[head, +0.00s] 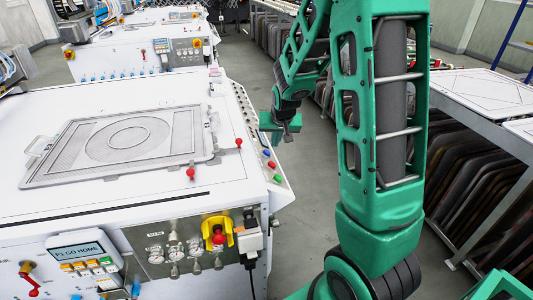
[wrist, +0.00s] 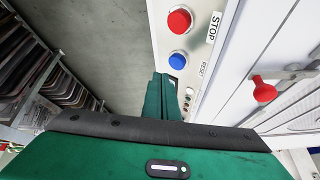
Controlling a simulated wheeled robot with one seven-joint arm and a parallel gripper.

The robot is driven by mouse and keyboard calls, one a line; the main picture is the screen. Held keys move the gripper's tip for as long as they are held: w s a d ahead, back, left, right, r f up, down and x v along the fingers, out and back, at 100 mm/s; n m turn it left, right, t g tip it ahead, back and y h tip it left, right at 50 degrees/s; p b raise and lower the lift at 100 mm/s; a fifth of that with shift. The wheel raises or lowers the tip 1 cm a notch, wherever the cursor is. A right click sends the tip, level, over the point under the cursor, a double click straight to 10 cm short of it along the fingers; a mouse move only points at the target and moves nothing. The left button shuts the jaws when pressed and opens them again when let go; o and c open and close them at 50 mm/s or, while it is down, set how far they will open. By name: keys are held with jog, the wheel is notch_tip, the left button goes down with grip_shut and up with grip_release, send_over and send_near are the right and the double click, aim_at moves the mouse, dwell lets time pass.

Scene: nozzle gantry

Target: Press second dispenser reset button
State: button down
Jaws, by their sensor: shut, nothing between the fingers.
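In the wrist view a blue button (wrist: 177,61) labelled RESET sits on a pale side panel (wrist: 213,75), just below a red STOP button (wrist: 178,21). My gripper (wrist: 163,84) is shut and empty, with its green fingers pointing toward the blue button's side of the panel. A gap seems to lie between them, but I cannot tell its depth. In the head view my gripper (head: 271,121) hangs over the aisle beside the white machine's right edge, where a strip of coloured buttons runs. I cannot tell which dispenser this panel belongs to.
The white machine (head: 60,207) fills the left, with red knobs (head: 190,174) on top. Racks of dark panels (head: 480,190) stand at the right. In the wrist view a red knob (wrist: 264,90) sits right of the panel. The grey aisle floor (head: 240,75) is clear.

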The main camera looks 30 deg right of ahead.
jog(key=d+r, duration=0.2)
jog(key=r, duration=0.1)
jog(key=shift+s+d+r, duration=0.1)
jog(key=shift+s, duration=0.25)
dwell(0.5)
jog(key=s+a+r+g, duration=0.1)
jog(key=s+r, duration=0.1)
jog(key=s, duration=0.9)
jog(key=s+a+r+g+y, duration=0.1)
jog(key=s+a+r+g, duration=0.1)
jog(key=s, duration=1)
jog(key=s+a+r+g+y, duration=0.1)
jog(key=s+a+r+g, duration=0.1)
jog(key=s, duration=1)
jog(key=shift+r+m, duration=0.25)
jog(key=shift+m, duration=0.05)
jog(key=shift+s, duration=0.1)
jog(key=shift+w+f+g, duration=0.25)
jog(key=shift+w+g, duration=0.05)
jog(key=shift+w, duration=0.35)
